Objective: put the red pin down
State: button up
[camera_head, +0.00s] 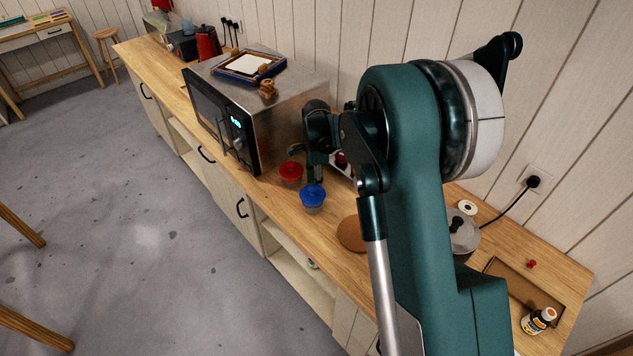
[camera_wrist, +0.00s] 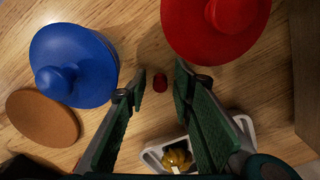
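The small red pin (camera_wrist: 160,83) shows between my fingertips in the wrist view, seen from above against the wooden counter. My gripper (camera_wrist: 160,80) is open, with a visible gap on each side of the pin. I cannot tell whether the pin rests on the counter. In the head view my gripper (camera_head: 318,178) is low over the counter by the microwave, and I cannot make out a pin between its fingers. Another small red pin-like thing (camera_head: 531,264) is at the brown tray at the far right.
A red-lidded jar (camera_head: 291,173) and a blue-lidded jar (camera_head: 312,196) stand close to my gripper. A white tray (camera_wrist: 153,157) holds something yellow.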

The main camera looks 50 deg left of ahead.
jog(key=shift+r, duration=0.2)
notch_tip(320, 180, up, 12)
dwell(0.9)
jog(key=shift+a, duration=0.1)
dwell(0.4)
dwell(0.4)
